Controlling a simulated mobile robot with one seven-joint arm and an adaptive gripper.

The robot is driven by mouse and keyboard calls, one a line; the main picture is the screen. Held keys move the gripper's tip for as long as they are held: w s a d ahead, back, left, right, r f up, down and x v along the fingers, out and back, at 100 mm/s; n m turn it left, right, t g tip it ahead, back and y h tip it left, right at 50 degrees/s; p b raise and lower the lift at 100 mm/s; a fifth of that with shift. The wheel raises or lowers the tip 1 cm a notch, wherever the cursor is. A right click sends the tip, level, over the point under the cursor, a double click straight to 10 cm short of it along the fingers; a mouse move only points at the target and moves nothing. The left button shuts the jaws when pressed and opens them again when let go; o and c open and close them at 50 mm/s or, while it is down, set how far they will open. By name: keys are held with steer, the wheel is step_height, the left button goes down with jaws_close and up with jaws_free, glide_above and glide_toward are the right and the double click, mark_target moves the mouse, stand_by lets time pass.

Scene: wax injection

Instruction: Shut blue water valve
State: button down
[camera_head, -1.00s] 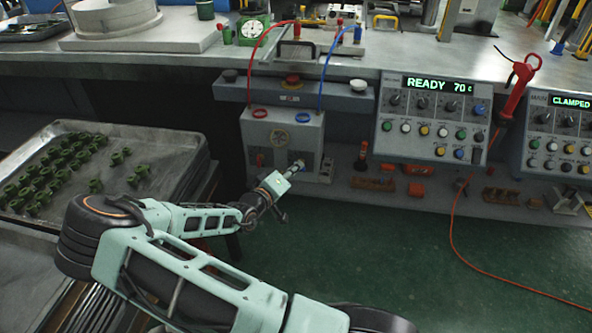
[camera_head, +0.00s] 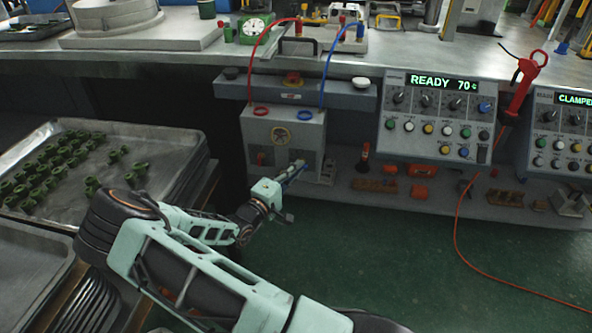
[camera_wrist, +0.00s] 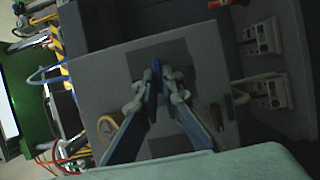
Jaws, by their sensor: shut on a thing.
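The blue valve handle (camera_wrist: 155,68) is a thin upright blue piece on the grey front of the water unit (camera_wrist: 90,75), seen in the wrist view. My gripper (camera_wrist: 160,84) is shut on it, with a fingertip on each side. In the head view my gripper (camera_head: 296,169) is at the lower right of the unit's front (camera_head: 310,130). A little blue shows there, but the fingers mostly hide the valve.
A round gauge (camera_head: 281,136) is on the unit's front. Red (camera_head: 255,45) and blue (camera_head: 326,68) hoses rise from its top. A control panel (camera_head: 438,115) reading READY stands to the right. A tray of green parts (camera_head: 110,180) is at left.

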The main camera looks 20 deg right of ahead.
steer(key=shift+w+d+r, duration=0.15)
steer(key=shift+r, duration=0.05)
steer(key=c, duration=2.1)
jaws_free()
steer(key=shift+f, duration=0.1)
steer(key=v, duration=1.2)
steer(key=shift+f, duration=0.1)
